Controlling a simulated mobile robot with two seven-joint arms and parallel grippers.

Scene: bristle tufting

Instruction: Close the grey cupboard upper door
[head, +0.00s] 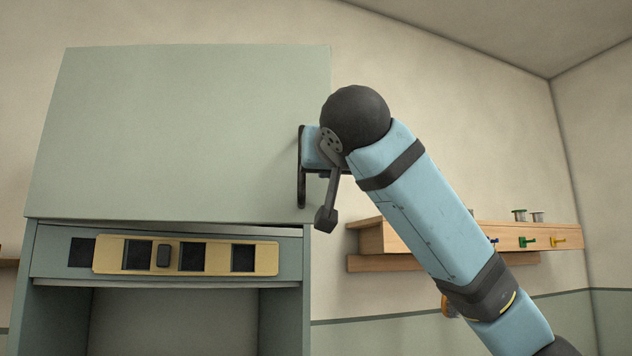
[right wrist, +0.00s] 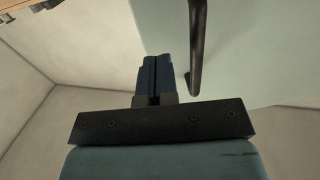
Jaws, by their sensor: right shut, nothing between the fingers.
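The grey cupboard upper door (head: 180,135) is a flat grey-green panel at the top of the cupboard (head: 293,320) in the head view. A thin dark gap shows under its lower edge; I cannot tell how far it stands from the frame. A dark bar handle (head: 301,185) is at its right edge. My right gripper (right wrist: 155,72) is shut and empty, beside the handle (right wrist: 197,45) and over the door's edge (right wrist: 240,60) in the right wrist view. I cannot tell whether it touches the door. Its fingertips are hard to make out in the head view. My left gripper is not in view.
Below the door, a yellowish strip (head: 264,258) with dark squares is on the cupboard front, above an open recess. A wooden wall shelf (head: 372,237) with spools and coloured pegs is at the right, partly behind my right arm.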

